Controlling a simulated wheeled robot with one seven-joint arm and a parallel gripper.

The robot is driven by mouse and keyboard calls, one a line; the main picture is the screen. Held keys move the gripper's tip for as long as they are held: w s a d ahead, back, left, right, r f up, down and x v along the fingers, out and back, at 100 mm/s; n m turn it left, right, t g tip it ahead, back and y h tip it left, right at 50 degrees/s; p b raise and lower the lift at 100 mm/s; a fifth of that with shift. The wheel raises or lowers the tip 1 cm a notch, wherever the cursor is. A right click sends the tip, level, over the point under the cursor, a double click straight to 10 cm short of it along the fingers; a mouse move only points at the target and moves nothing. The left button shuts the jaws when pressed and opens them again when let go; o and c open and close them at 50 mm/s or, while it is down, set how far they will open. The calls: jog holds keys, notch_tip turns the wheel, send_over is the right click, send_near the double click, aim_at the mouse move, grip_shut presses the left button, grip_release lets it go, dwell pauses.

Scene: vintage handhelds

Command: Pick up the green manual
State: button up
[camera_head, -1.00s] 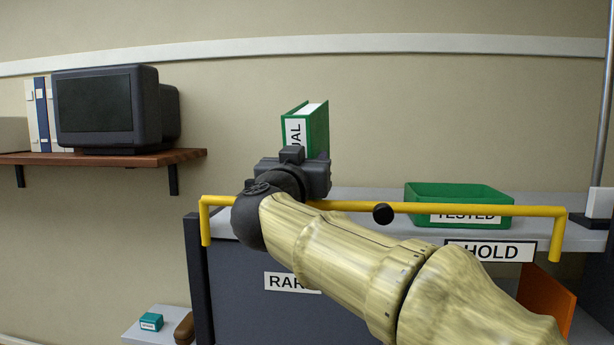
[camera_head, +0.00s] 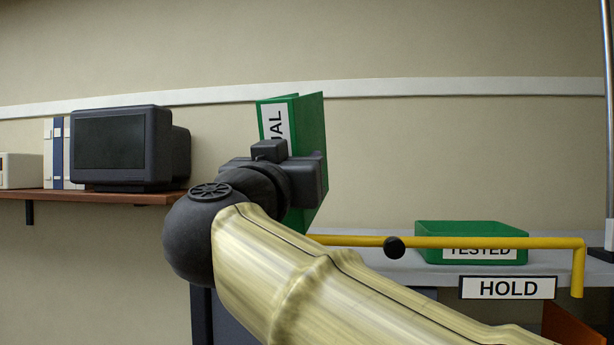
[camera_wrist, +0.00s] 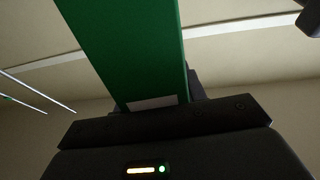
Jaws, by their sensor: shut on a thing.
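The green manual (camera_head: 312,125) stands upright in the head view, with a white label ending in "UAL" on its spine. My gripper (camera_head: 285,175) is shut on it and holds it in the air above the level of the yellow rail. The gripper body hides the middle of the manual, and the fingertips are hidden behind it. In the wrist view the manual (camera_wrist: 130,45) rises from the gripper body (camera_wrist: 170,130), with a small part of the white label showing.
A yellow rail (camera_head: 480,242) runs in front of a grey shelf (camera_head: 560,259) with a green "TESTED" tray (camera_head: 500,229). A "HOLD" sign (camera_head: 508,288) sits below. A dark monitor (camera_head: 112,142) and binders (camera_head: 60,150) stand on a wooden shelf (camera_head: 100,198) at left. Wall space above is clear.

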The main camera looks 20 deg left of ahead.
jog(key=s+r+g+p, duration=0.1)
jog(key=s+r+g, duration=0.1)
jog(key=s, duration=0.9)
jog(key=shift+s+g, duration=0.25)
jog(key=shift+g, duration=0.45)
